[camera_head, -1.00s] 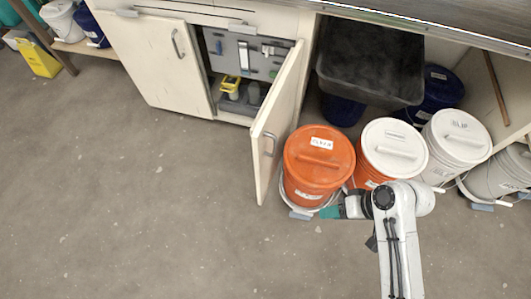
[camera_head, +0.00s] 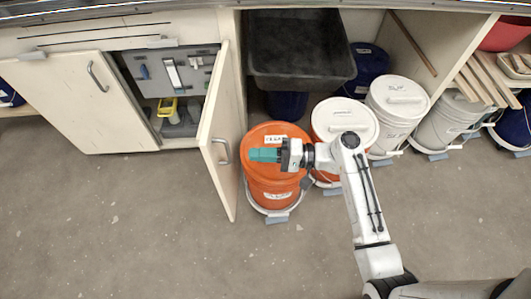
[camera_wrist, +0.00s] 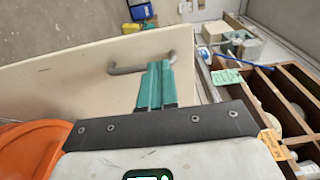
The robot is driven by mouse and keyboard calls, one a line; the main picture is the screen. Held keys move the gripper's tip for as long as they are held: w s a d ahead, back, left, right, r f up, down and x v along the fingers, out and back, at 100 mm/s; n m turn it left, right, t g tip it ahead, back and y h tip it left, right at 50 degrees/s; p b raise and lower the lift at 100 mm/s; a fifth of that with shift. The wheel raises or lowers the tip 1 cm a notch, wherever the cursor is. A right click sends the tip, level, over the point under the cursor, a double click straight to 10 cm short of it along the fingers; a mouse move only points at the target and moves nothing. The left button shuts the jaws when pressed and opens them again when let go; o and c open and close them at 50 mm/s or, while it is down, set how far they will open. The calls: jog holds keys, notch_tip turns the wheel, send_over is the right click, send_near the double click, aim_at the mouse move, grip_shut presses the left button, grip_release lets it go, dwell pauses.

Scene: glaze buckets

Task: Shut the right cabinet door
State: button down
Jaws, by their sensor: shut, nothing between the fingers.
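The right cabinet door (camera_head: 229,120) is cream and stands wide open, sticking out from the cabinet into the room. My gripper (camera_head: 252,155) has teal fingers, shut and empty, above the orange bucket and to the right of the door. In the wrist view the fingers (camera_wrist: 155,85) point at the door (camera_wrist: 75,75), and their tips lie in front of its handle (camera_wrist: 130,70); I cannot tell whether they touch the door.
An orange bucket (camera_head: 272,180) stands right beside the door on a wheeled base. The left door (camera_head: 85,105) is shut. The floor (camera_head: 130,220) left of the open door is clear.

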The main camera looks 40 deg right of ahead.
aim_at(212, 153)
jog(key=x, duration=0.9)
jog(key=shift+w+a, duration=0.15)
jog(key=shift+a, duration=0.1)
